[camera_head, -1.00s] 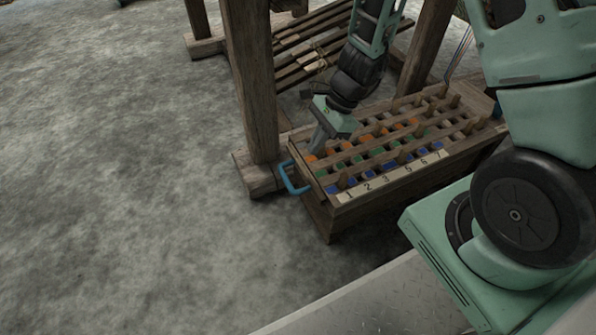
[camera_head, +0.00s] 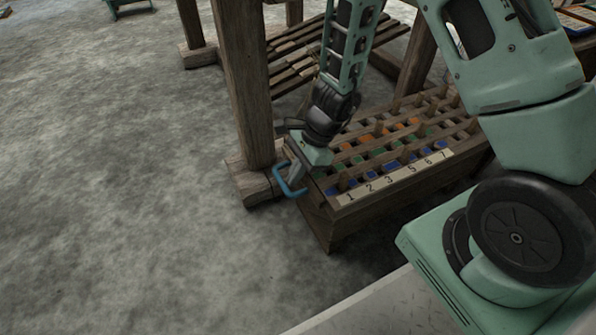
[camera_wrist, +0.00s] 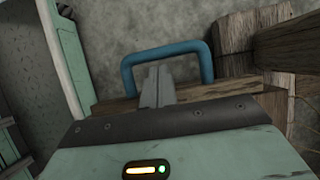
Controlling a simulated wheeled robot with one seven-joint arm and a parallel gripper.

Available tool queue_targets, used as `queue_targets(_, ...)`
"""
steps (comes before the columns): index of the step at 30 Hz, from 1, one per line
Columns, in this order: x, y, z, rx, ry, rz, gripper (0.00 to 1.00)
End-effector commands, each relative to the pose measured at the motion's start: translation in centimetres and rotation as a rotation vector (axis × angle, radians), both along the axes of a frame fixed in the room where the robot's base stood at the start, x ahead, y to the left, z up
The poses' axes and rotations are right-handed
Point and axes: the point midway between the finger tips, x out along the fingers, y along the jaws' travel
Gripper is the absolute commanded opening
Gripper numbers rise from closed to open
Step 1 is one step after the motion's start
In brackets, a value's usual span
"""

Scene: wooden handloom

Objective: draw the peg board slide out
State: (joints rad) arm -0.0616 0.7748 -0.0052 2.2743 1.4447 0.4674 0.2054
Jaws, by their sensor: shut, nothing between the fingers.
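The peg board slide (camera_head: 395,174) is a wooden grid with orange, green and blue squares, upright pegs and a numbered strip. It sits in a wooden box (camera_head: 335,226). A blue U-shaped handle (camera_head: 281,183) is on its left end. My gripper (camera_head: 297,180) is at that end, with its fingers beside the handle. In the wrist view, the shut, empty fingers (camera_wrist: 157,88) appear within the outline of the blue handle (camera_wrist: 165,52). Whether they touch it, I cannot tell. My gripper and forearm hide part of the board's left end.
A thick wooden loom post (camera_head: 244,90) on a foot block (camera_head: 253,186) stands close behind the handle. Wooden slats (camera_head: 290,62) lie behind the board. The grey floor (camera_head: 130,220) left of the handle is clear.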

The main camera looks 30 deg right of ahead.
Motion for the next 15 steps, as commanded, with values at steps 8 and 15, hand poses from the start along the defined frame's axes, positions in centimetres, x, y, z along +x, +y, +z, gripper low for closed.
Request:
queue_targets(8,0.1,0.5,0.0,0.001,-0.001,0.002,0.00)
queue_targets(15,0.5,5.1,0.0,0.003,0.000,0.004,0.00)
